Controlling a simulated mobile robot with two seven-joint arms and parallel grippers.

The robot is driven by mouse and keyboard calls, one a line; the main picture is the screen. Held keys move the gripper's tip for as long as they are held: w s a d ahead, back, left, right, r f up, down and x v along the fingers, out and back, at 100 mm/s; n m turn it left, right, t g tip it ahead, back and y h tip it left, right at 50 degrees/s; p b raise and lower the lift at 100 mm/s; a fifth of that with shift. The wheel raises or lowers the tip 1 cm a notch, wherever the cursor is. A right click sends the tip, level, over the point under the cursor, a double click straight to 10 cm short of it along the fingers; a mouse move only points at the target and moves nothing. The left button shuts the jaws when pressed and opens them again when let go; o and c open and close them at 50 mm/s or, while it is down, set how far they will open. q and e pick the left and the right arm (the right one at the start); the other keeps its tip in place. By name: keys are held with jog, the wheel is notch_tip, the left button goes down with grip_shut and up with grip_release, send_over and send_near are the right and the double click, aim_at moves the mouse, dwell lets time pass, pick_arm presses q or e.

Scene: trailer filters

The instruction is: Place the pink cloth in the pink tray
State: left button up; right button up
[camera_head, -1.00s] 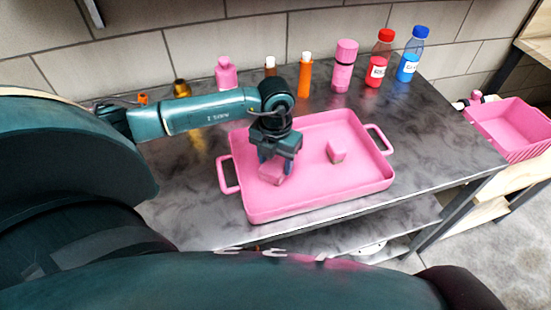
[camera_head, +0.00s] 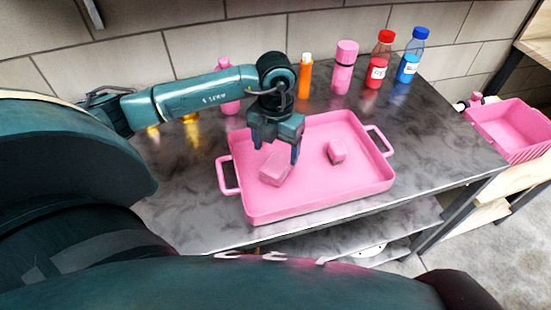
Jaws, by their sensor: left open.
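The pink tray (camera_head: 330,196), with a handle at each end, stands on the grey marbled table. Two small pink block-like pieces lie in it. The larger one (camera_head: 276,168) is in the left part of the tray, and the smaller one (camera_head: 337,152) is right of the middle. I cannot tell for certain which of them is the cloth. My left gripper (camera_head: 277,150) is open and empty, pointing down just above the larger piece, its fingers apart. My right gripper does not show.
Along the table's back stand a pink bottle (camera_head: 229,88), an orange bottle (camera_head: 304,78), a pink cylinder bottle (camera_head: 344,68), a red bottle (camera_head: 380,60) and a blue bottle (camera_head: 411,56). A pink basket (camera_head: 508,125) stands on a wooden shelf at the right. The table's right end is clear.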

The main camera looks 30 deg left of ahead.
aim_at(275, 166)
pick_arm(q)
notch_tip(275, 166, up, 7)
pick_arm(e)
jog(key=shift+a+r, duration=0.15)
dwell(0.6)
